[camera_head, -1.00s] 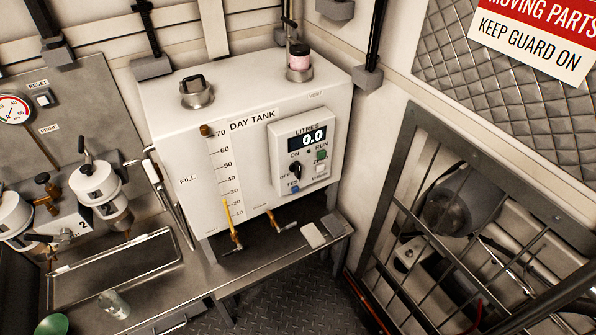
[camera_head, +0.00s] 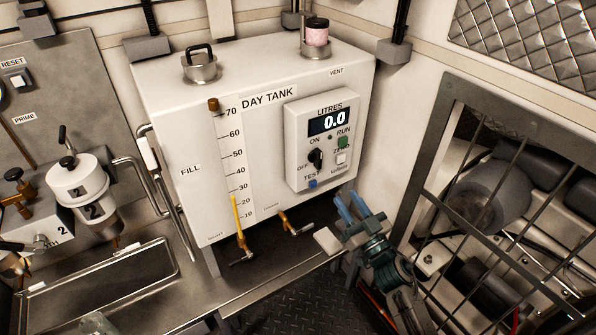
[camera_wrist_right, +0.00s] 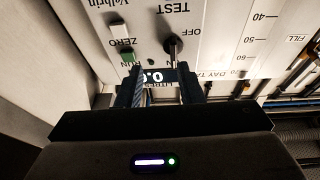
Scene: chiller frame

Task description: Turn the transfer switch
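The transfer switch is a black rotary knob (camera_head: 316,158) on the white control box (camera_head: 297,125) of the day tank. Labels ON, OFF and TEST stand around it. It also shows in the right wrist view (camera_wrist_right: 173,46), upside down, beyond the fingers. My right gripper (camera_head: 351,206) is below and right of the control box in the head view, apart from the knob. Its two fingers are spread with nothing between them; the right wrist view shows this gripper (camera_wrist_right: 163,88) open too. My left gripper is not in view.
The control box has a 0.0 litres display (camera_head: 329,121), a green RUN button (camera_head: 343,142), a white ZERO button (camera_head: 341,158) and a blue button (camera_head: 312,183). Brass taps (camera_head: 287,222) stick out below the tank (camera_head: 170,130). A barred guard (camera_head: 425,150) stands at right.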

